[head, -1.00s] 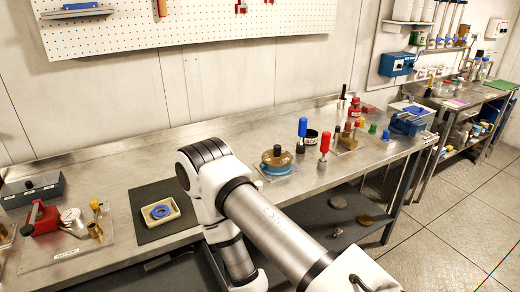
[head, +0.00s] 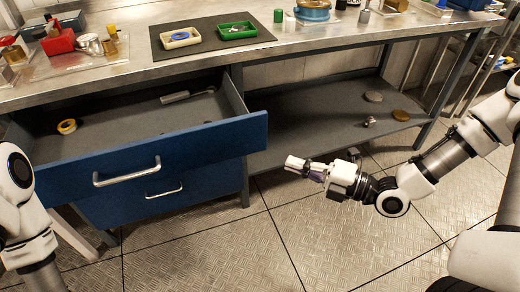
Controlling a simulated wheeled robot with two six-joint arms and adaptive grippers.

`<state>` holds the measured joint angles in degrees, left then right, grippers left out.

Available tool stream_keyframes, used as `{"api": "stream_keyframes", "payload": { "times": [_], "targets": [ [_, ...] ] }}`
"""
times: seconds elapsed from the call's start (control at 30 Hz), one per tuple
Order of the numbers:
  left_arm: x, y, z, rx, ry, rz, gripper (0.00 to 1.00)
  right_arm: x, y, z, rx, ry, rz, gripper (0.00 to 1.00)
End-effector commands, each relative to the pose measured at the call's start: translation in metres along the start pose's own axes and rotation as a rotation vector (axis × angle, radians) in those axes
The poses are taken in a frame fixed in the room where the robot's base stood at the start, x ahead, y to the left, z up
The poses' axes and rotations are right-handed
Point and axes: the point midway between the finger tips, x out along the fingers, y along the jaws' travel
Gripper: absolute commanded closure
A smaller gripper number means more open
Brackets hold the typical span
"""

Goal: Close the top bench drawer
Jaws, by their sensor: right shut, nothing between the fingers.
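The top bench drawer (head: 200,150) has a blue front and stands pulled out from under the steel bench. Its bar handle (head: 127,172) is on the front. A roll of yellow tape (head: 67,126) and a grey-handled tool (head: 188,96) lie inside it. My right gripper (head: 296,163) is shut and empty, to the right of the drawer front and apart from it, above the floor. Part of my left arm shows at the left edge, but its gripper is out of the picture.
A lower blue drawer (head: 165,200) sits beneath the top one. The steel bench top (head: 150,66) carries a dark mat (head: 200,47) with two small trays. An open lower shelf (head: 320,125) with small parts is at right. The tiled floor in front is clear.

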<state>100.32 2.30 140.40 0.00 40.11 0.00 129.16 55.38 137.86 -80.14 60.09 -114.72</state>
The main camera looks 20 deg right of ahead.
Motion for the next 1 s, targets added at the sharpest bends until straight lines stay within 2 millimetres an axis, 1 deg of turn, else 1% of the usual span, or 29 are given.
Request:
{"api": "stream_keyframes", "payload": {
  "times": [0.03, 0.37, 0.5, 0.6, 0.7, 0.8, 1.0],
  "targets": [
    [0.011, 0.000, 0.000, 0.000, 0.000, 0.000, 0.27, 0.007, -0.007, -0.002, -0.005, 0.007, -0.005, 1.00],
    [0.026, 0.000, 0.000, 0.000, 0.000, 0.000, 0.27, 0.057, -0.005, -0.002, -0.006, 0.007, -0.005, 1.00],
    [0.030, 0.000, 0.000, 0.000, -0.001, 0.000, 0.27, 0.082, -0.004, -0.002, -0.006, 0.006, -0.005, 1.00],
    [0.029, 0.000, 0.000, 0.000, -0.001, 0.000, 0.27, 0.094, -0.002, 0.013, -0.006, 0.001, -0.001, 1.00],
    [0.029, 0.000, 0.000, 0.000, -0.001, 0.000, 0.27, 0.103, -0.002, 0.022, -0.003, -0.001, -0.002, 1.00],
    [0.029, 0.000, 0.000, 0.000, -0.001, 0.000, 0.27, 0.108, -0.002, 0.027, -0.001, 0.000, -0.002, 1.00],
    [0.029, 0.000, 0.000, 0.000, -0.001, 0.000, 0.27, 0.109, -0.002, 0.028, 0.000, -0.001, -0.002, 1.00]
  ]
}}
